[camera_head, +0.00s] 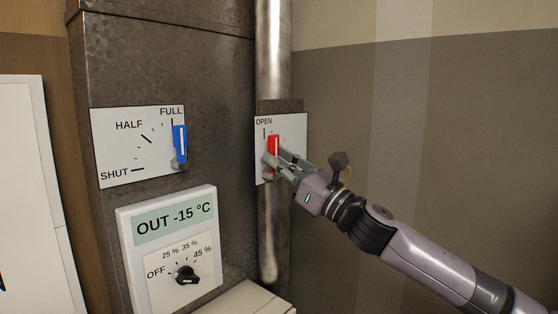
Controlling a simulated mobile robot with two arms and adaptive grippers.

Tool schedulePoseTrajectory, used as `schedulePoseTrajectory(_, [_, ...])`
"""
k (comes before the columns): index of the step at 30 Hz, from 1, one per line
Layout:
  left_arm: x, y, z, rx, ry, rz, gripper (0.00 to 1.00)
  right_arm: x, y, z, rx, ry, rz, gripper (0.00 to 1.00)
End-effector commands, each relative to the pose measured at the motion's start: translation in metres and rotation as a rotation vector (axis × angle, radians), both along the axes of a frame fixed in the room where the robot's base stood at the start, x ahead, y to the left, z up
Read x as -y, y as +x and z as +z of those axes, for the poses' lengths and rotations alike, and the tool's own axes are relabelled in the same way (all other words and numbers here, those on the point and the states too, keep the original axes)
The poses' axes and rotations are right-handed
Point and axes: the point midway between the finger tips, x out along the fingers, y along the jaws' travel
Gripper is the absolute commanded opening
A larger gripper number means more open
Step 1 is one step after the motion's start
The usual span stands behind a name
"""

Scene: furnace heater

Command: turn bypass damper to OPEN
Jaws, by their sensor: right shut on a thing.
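The bypass damper's red handle (273,145) stands nearly upright on a white plate (294,128) fixed to the metal pipe. The word OPEN is printed at the plate's upper left, with a tick mark under it. The handle's tip points up, close to that mark. My right gripper (275,160) comes in from the right and is shut on the lower part of the red handle. Its fingers hide that part and some of the plate, so any other label there is hidden. My left gripper is not in view.
A blue lever (180,143) on a FULL/HALF/SHUT plate (120,153) stands upright at FULL. Below it, a panel reads OUT -15 °C (174,219) above a black knob (187,275). A pale ledge (245,301) lies below the pipe. The right side is bare wall.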

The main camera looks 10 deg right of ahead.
Motion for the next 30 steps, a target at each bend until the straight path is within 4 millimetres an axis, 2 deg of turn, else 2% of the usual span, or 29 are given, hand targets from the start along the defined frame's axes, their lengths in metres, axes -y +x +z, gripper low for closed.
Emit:
schedulePoseTrajectory(6, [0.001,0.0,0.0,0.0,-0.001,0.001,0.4,0.0,0.0,0.001,0.007,-0.006,-0.002,0.0])
schedulePoseTrajectory(7, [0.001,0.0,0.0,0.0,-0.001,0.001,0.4,0.0,0.0,0.001,0.007,-0.006,-0.002,0.14])
schedulePoseTrajectory(15, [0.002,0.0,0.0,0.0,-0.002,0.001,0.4,0.0,0.0,0.001,0.005,-0.003,-0.001,0.32])
schedulePoseTrajectory(25, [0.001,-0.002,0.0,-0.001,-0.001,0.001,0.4,0.0,0.0,0.002,0.004,-0.002,-0.001,0.33])
schedulePoseTrajectory(30, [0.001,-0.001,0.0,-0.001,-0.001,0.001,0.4,0.0,-0.001,0.014,0.008,-0.004,-0.001,0.33])
